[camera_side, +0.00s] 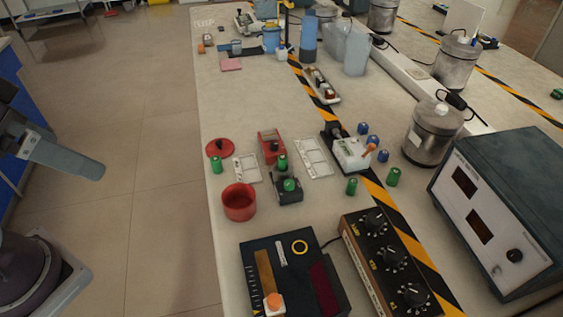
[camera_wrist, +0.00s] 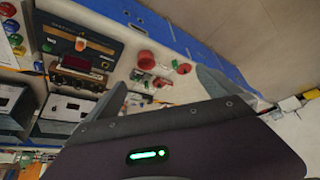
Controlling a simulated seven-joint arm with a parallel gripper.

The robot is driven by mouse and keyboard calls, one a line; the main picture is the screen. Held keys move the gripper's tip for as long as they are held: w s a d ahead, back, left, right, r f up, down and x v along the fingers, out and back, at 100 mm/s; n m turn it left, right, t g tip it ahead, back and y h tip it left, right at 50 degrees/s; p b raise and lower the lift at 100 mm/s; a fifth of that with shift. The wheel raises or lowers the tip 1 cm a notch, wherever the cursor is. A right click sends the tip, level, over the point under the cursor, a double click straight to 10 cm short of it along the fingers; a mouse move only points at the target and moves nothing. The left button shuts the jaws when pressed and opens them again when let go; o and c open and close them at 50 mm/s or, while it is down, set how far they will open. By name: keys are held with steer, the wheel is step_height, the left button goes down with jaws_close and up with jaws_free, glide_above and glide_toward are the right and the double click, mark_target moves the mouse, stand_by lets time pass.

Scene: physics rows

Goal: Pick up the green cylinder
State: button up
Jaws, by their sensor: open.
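Several small green cylinders stand on the pale bench in the side view. One (camera_side: 216,165) is beside the red lid, one (camera_side: 352,187) is in front of the white device, and another (camera_side: 393,177) is right of it. Two more green pieces (camera_side: 289,185) sit at the small black block. I cannot tell which one the task means. My gripper (camera_wrist: 160,80) is open and empty in the wrist view, its two grey fingers apart.
A red cup (camera_side: 239,202) and red lid (camera_side: 221,147) are near the bench's left edge. A black box (camera_side: 292,278), a knob box (camera_side: 385,265) and a large grey instrument (camera_side: 495,210) crowd the front. Steel canister (camera_side: 432,135) stands right. Bench left of the pink pad is bare.

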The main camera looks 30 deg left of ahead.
steer(key=c, duration=1.2)
steer(key=shift+o, duration=0.2)
steer(key=w+d+r+n+g+h, duration=0.1)
steer(key=w+r+n+h, duration=0.15)
steer(key=w, duration=0.35)
steer(key=n+g+y, duration=0.3)
steer(key=n+g, duration=0.2)
steer(key=n, duration=0.3)
glide_above(283, 157)
steer(key=shift+h, duration=0.25)
step_height(283, 157, down, 23)
steer(key=shift+f, duration=0.1)
step_height(283, 157, down, 7)
steer(key=shift+f, duration=0.1)
